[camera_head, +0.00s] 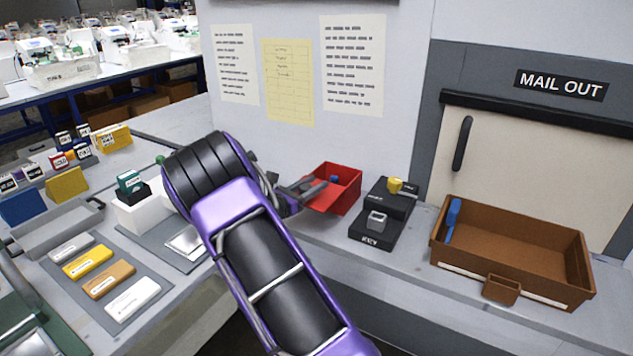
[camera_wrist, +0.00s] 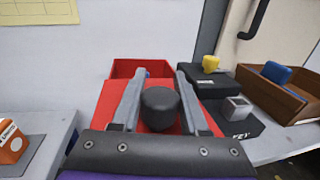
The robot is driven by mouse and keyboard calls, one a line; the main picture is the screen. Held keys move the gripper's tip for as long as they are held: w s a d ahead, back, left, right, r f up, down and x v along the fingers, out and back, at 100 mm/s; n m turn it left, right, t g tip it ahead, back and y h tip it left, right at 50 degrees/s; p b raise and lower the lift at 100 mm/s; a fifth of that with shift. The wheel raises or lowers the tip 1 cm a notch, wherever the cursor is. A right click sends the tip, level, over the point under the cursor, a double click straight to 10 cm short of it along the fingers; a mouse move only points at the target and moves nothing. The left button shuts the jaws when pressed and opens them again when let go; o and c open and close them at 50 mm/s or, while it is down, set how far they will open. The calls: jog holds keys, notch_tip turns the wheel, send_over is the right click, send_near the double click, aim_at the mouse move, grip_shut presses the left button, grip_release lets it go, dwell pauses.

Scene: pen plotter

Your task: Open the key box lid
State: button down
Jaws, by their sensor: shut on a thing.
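The red box (camera_head: 346,199) stands on the counter against the wall, with a small blue thing (camera_head: 335,179) inside. In the wrist view, its red lid (camera_wrist: 113,98) lies below my fingers, and the box's back wall (camera_wrist: 125,68) shows beyond it. The box is at least partly uncovered. My gripper (camera_head: 312,188) reaches in from the left. In the wrist view, my gripper (camera_wrist: 160,100) has a dark round knob (camera_wrist: 160,108) between its two grey fingers and is shut on it. The lid's near edge is hidden behind my gripper.
A black stepped stand (camera_head: 376,240) marked KEY, with a grey block and a yellow block, is right of the red box. A brown tray (camera_head: 515,270) with a blue item lies further right below MAIL OUT. Coloured cards lie on the left table. Little counter is free between box and stand.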

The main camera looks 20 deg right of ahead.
jog(key=shift+c, duration=2.1)
grip_release()
jog(key=v, duration=1.7)
jog(key=shift+a, duration=0.2)
